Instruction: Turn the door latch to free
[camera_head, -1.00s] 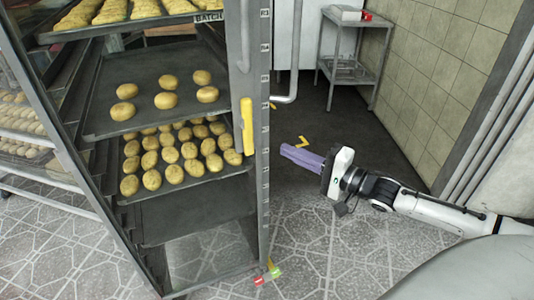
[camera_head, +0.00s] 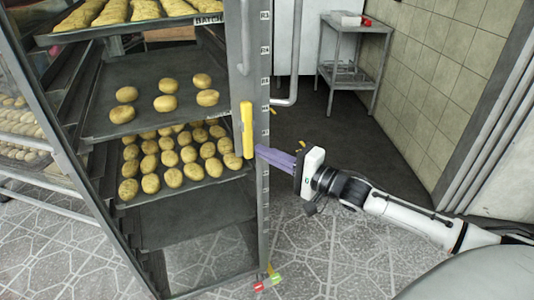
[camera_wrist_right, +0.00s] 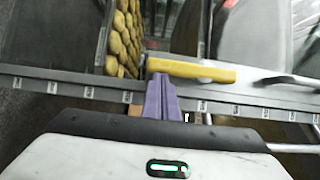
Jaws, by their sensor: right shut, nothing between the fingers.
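The door latch is a yellow bar (camera_head: 247,130) on the edge post of the rack (camera_head: 263,200). It stands upright in the head view. In the right wrist view the yellow latch (camera_wrist_right: 192,70) lies across the picture just beyond my fingertips. My right gripper (camera_head: 260,151) is shut and empty, its purple fingers pointing left at the lower part of the latch. In the wrist view the fingertips (camera_wrist_right: 160,80) are close to the latch's left end; I cannot tell whether they touch it. My left gripper is not in view.
Trays of buns (camera_head: 165,92) fill the rack behind the latch. A small metal side table (camera_head: 350,75) stands at the back right by a tiled wall (camera_head: 440,75).

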